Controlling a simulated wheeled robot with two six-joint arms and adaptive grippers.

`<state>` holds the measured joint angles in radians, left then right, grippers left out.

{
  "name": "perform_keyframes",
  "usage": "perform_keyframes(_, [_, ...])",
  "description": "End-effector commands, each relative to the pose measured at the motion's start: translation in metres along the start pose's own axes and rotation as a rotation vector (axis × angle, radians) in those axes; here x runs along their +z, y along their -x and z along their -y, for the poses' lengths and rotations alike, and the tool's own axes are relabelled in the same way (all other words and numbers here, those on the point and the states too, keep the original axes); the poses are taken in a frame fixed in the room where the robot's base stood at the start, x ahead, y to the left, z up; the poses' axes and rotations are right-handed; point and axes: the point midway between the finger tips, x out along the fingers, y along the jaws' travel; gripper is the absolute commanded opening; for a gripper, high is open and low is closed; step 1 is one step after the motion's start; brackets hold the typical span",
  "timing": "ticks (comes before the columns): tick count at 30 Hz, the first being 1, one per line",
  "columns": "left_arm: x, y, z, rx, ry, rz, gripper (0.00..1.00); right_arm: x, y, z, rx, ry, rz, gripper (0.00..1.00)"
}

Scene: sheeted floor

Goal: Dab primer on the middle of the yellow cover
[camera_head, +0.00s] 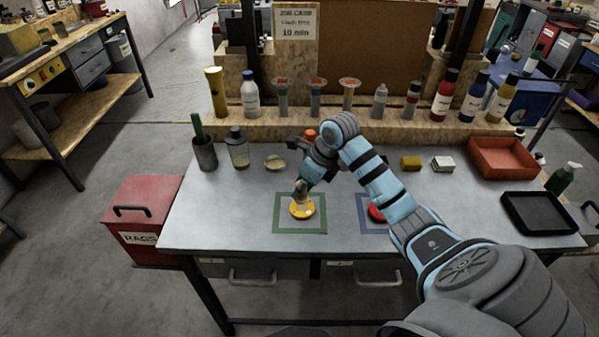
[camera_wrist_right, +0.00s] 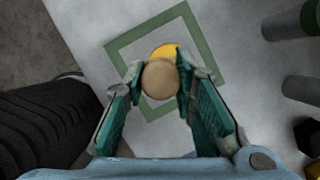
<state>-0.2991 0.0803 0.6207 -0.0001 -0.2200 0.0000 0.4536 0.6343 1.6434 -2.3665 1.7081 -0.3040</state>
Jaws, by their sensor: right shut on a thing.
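The yellow cover (camera_head: 302,210) lies inside a green square outline (camera_head: 280,228) on the grey bench. My right gripper (camera_head: 302,190) is directly above it, pointing down. In the right wrist view my right gripper (camera_wrist_right: 158,85) is shut on a round tan-topped dauber (camera_wrist_right: 160,80), which hides much of the yellow cover (camera_wrist_right: 167,49). The dauber's lower end is close over the cover; I cannot tell whether it touches. A red cover (camera_head: 376,212) lies in a blue square, partly behind my right arm. My left gripper is out of view.
Left on the bench stand a dark cup (camera_head: 205,153), a jar (camera_head: 238,148) and a small round dish (camera_head: 275,162). Bottles line the back shelf.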

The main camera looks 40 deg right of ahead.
Motion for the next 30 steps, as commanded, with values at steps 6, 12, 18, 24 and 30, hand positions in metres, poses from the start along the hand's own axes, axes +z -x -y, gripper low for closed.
perform_keyframes(6, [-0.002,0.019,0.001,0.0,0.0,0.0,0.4,0.005,0.023,0.003,-0.004,-0.005,0.0,0.0])
perform_keyframes(12, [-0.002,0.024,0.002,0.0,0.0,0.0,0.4,0.006,0.029,0.004,-0.004,-0.009,0.0,0.0])
perform_keyframes(18, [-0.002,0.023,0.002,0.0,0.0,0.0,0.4,0.006,0.028,0.004,-0.004,-0.009,0.0,0.0])
perform_keyframes(24, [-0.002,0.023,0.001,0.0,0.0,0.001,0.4,0.006,0.028,0.004,-0.004,-0.009,0.001,0.0])
perform_keyframes(30, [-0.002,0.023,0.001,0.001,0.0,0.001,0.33,0.006,0.028,0.003,-0.004,-0.009,0.001,0.0])
